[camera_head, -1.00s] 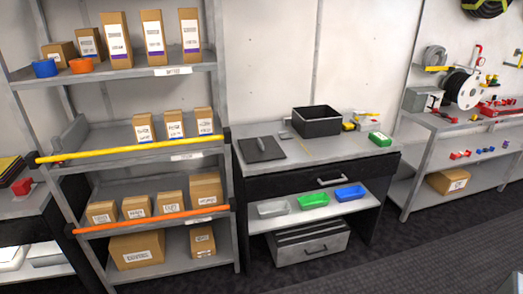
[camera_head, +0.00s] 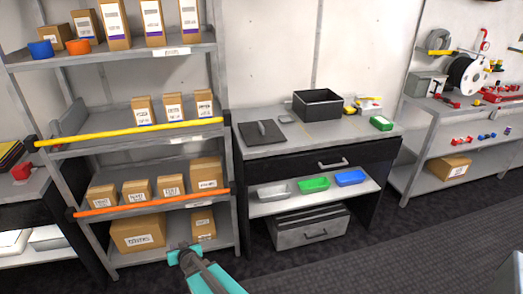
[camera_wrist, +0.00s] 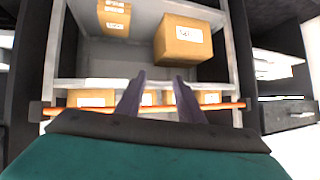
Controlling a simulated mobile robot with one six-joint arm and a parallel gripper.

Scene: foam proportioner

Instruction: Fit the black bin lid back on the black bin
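The black bin (camera_head: 318,111) stands open and upright on the grey top of the workbench in the head view. The black bin lid (camera_head: 256,133) is a flat dark plate with a raised handle. It lies on the same bench top to the left of the bin, apart from it. My gripper (camera_wrist: 158,82) shows in the wrist view with two dark fingers apart and nothing between them. It faces the shelf rack with cardboard boxes, away from bin and lid. In the head view only my teal arm shows at the bottom, low in front of the rack and bench.
A shelf rack with an orange bar (camera_head: 150,201) and a yellow bar (camera_head: 130,133) stands left of the bench. A green box (camera_head: 381,123) and small yellow items sit right of the bin. Coloured trays (camera_head: 314,184) lie on the shelf below. The floor in front is clear.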

